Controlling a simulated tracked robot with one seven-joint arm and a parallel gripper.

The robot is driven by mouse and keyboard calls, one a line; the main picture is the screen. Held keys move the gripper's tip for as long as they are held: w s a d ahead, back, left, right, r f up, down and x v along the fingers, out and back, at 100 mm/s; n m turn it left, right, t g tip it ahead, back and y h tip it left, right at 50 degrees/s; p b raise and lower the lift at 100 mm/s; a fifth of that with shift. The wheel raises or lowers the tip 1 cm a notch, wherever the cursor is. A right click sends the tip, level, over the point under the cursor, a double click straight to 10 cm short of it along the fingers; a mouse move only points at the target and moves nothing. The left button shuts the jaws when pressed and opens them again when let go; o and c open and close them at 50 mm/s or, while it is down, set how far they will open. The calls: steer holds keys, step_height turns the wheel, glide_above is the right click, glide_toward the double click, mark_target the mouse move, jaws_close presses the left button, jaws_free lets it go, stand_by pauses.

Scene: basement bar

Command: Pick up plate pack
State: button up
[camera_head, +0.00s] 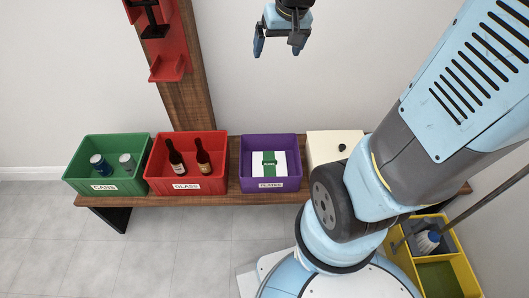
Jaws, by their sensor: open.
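The plate pack (258,166) is a white block with a green band around its middle. It lies inside the purple bin (270,184), which has a white label on its front and stands on a wooden bench. My gripper (276,51) is open and empty at the top of the picture, high above the purple bin and apart from the pack. Its fingers point downward. The pack's lower edge is partly hidden by the bin's front wall.
A red bin (187,187) with two bottles and a green bin (105,184) with two cans stand to the left on the bench (223,199). A cream box (333,146) stands to the right. A red wall-mounted holder (168,69) is at upper left. A yellow bucket (466,274) is at lower right.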

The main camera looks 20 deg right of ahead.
steer(key=w+f+m+g, duration=0.1)
steer(key=w+f, duration=0.4)
steer(key=f, duration=0.6)
steer(key=w+f+g, duration=0.1)
steer(key=w+f, duration=0.5)
steer(key=f, duration=0.5)
steer(key=shift+m+g+h, duration=0.6)
steer(key=shift+m, duration=0.2)
steer(key=shift+s+d+f, duration=0.2)
steer(key=shift+d+f, duration=0.1)
steer(key=shift+f, duration=5.7)
steer(key=shift+s+d+f, duration=0.2)
steer(key=shift+d+f, duration=0.1)
steer(key=shift+f, duration=5.65)
steer(key=shift+s+d+f, duration=0.2)
steer(key=shift+d+f, duration=0.1)
steer(key=shift+f, duration=5.7)
steer(key=shift+c, duration=0.4)
steer(key=c, duration=1.4)
steer(key=shift+r, duration=5.15)
